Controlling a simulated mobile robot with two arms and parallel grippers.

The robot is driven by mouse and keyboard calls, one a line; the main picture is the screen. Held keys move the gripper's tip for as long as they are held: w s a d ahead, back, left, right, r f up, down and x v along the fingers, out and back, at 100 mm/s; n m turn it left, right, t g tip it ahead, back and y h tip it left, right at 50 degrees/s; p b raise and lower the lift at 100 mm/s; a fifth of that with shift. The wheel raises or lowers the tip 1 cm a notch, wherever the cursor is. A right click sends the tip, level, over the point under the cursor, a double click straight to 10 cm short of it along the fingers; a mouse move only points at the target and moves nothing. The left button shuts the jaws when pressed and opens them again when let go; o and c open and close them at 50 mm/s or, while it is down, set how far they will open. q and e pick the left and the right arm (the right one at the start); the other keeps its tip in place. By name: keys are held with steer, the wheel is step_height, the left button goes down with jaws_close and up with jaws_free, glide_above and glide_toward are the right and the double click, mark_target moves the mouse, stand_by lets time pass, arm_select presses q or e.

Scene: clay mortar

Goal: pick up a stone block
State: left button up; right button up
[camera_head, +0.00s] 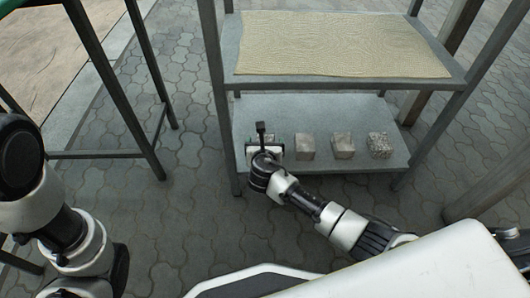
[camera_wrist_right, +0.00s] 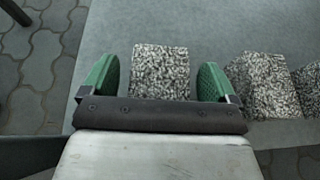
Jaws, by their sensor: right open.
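Several speckled grey stone blocks stand in a row on the lower shelf. In the head view, three are clear to the right of my right gripper (camera_head: 264,142): one block (camera_head: 304,147), another block (camera_head: 342,146) and the rightmost block (camera_head: 379,145). In the right wrist view, my right gripper (camera_wrist_right: 157,82) is open, with its green fingers on either side of the leftmost stone block (camera_wrist_right: 161,68). A gap shows between each finger and that block. The gripper and wrist mostly hide this block in the head view. My left arm shows at the left, but its gripper does not.
The lower shelf (camera_head: 330,106) is grey metal. Shelf posts (camera_head: 216,90) stand at both sides. A green-topped table frame (camera_head: 100,70) stands left on paving.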

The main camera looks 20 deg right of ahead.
steer(key=shift+c, duration=0.3)
steer(key=c, duration=1.2)
steer(key=shift+r, duration=0.2)
